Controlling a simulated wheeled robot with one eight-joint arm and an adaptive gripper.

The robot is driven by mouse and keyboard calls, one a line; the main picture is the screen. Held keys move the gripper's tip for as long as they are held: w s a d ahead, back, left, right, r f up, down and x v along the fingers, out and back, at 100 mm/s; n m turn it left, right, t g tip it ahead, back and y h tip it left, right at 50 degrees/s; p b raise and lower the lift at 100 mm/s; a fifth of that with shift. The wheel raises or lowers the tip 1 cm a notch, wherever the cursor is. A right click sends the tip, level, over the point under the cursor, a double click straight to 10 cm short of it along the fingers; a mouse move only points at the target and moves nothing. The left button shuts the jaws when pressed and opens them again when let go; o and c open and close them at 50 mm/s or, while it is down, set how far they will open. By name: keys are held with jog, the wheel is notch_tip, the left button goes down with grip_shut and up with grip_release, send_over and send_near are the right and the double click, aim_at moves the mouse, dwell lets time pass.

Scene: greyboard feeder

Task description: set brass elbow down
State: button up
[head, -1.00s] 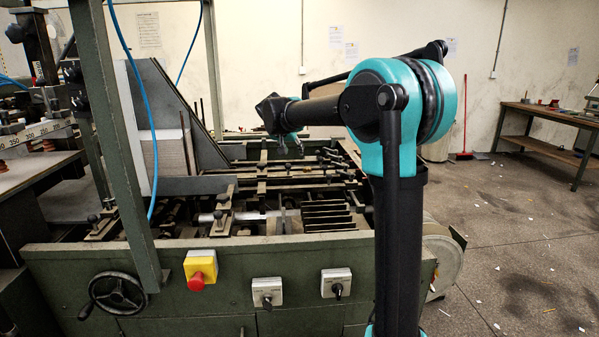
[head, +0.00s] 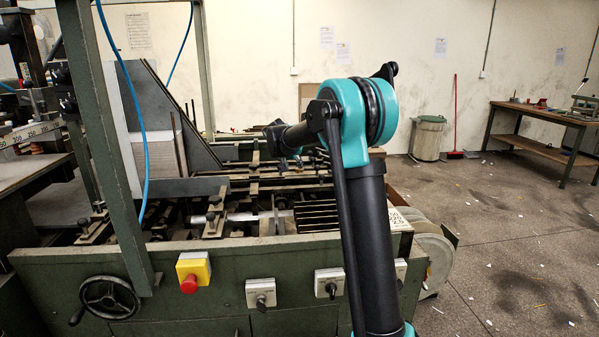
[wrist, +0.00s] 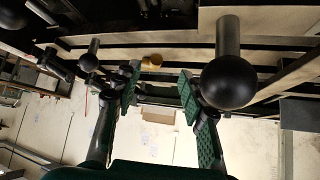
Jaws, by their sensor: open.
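A small brass-coloured piece, apparently the brass elbow (wrist: 153,62), shows in the wrist view beyond my fingertips, by the dark bars of the machine. Its exact shape and what bears it are too small to tell. My gripper (wrist: 159,83) is open, with its green-padded fingers wide apart and nothing between them. The brass piece appears apart from both fingers. In the head view my arm reaches left over the green feeder machine (head: 130,262), and the gripper end (head: 287,150) is small and partly hidden. I cannot make out the brass piece there.
A dark ball-ended knob (wrist: 230,82) stands close by the right finger in the wrist view. The feeder bed has many bars and clamps. A red stop button (head: 188,284) is on its front. A bin (head: 427,140) and a workbench (head: 530,109) stand right, with open floor before them.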

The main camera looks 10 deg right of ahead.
aim_at(297, 170)
jog(key=x, duration=0.4)
jog(key=shift+w+d+f, duration=0.2)
jog(key=shift+d, duration=0.2)
jog(key=shift+c, duration=0.3)
grip_shut()
